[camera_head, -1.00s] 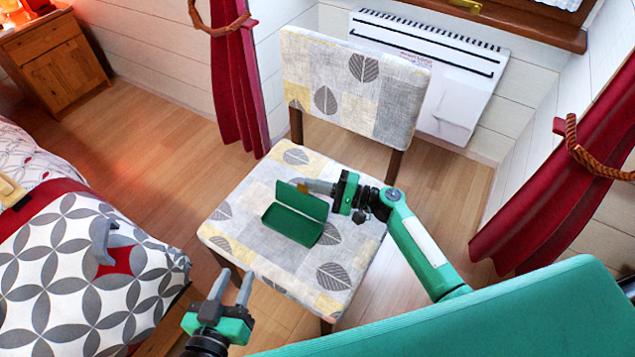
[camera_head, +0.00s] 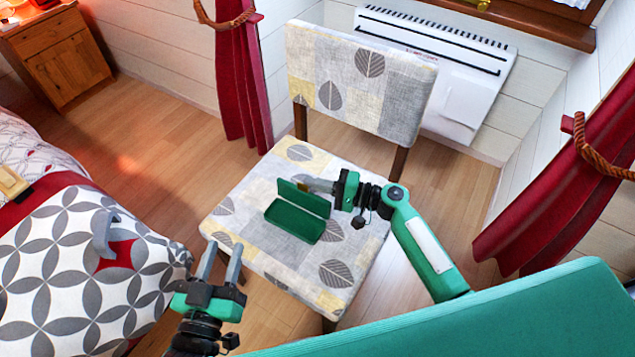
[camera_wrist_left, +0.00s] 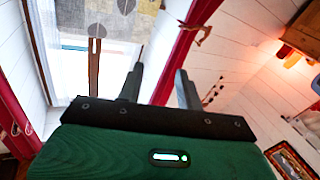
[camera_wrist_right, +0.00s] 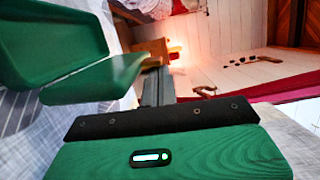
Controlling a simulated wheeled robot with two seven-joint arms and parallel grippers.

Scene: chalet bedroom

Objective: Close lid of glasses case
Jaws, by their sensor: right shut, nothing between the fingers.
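The green glasses case (camera_head: 294,222) lies on the chair seat with its lid (camera_head: 304,198) raised. The case also shows at the upper left of the right wrist view (camera_wrist_right: 45,45). My right gripper (camera_head: 309,185) is shut and empty, with its fingertips just behind the raised lid. Its closed fingers (camera_wrist_right: 153,87) stand beside the case in the right wrist view; I cannot tell whether they touch the lid. My left gripper (camera_head: 222,262) is open and empty in front of the chair's left side, apart from the case.
The patterned chair seat (camera_head: 260,185) is otherwise clear, and its backrest (camera_head: 360,80) stands behind the case. A bed (camera_head: 75,270) is at the left. A white heater (camera_head: 455,90) and red curtains (camera_head: 545,215) are along the walls.

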